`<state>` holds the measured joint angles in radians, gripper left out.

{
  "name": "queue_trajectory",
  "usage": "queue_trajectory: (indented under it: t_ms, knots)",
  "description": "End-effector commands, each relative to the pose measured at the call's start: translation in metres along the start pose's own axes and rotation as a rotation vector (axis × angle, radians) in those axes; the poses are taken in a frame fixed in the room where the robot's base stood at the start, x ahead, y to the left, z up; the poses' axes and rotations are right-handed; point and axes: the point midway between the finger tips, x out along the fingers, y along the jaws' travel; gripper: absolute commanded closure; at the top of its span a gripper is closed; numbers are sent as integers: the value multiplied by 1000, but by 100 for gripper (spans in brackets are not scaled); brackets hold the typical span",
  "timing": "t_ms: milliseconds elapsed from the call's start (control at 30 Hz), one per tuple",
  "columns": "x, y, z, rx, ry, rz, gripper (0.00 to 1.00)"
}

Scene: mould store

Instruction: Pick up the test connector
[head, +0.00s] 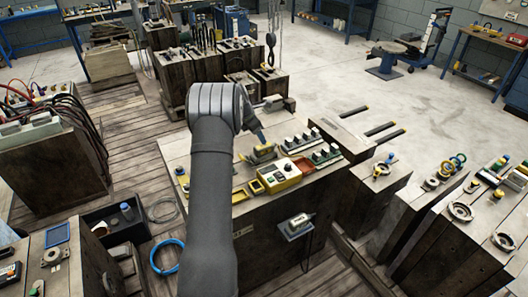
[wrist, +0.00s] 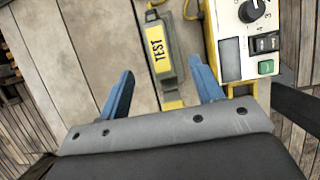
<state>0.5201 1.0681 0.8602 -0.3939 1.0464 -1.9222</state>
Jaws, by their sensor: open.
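The test connector is a grey and yellow block marked "TEST" (wrist: 157,52). It lies on the wooden block top (wrist: 95,30). In the head view the connector (head: 262,155) is beside a yellow-edged control box (head: 281,174). My gripper (wrist: 162,64) is open, with its blue fingers spread to either side of the connector's near end in the wrist view. I cannot tell how far above the connector the fingers are. In the head view my arm hides most of the gripper, and only a blue finger (head: 259,134) shows.
The control box (wrist: 237,40) with knob and switches stands close to the right finger. In the head view, small yellow trays (head: 256,187) and rows of toggle-like parts (head: 298,145) share the block top. A dark bin (head: 105,218) stands lower left. Concrete floor (head: 340,75) is open behind.

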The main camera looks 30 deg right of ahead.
Motion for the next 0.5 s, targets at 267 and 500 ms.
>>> queue_trajectory:
  t_ms: [267,500]
  knots:
    - [31,0,1,1,0,0,40]
    - [50,1,0,2,0,0,40]
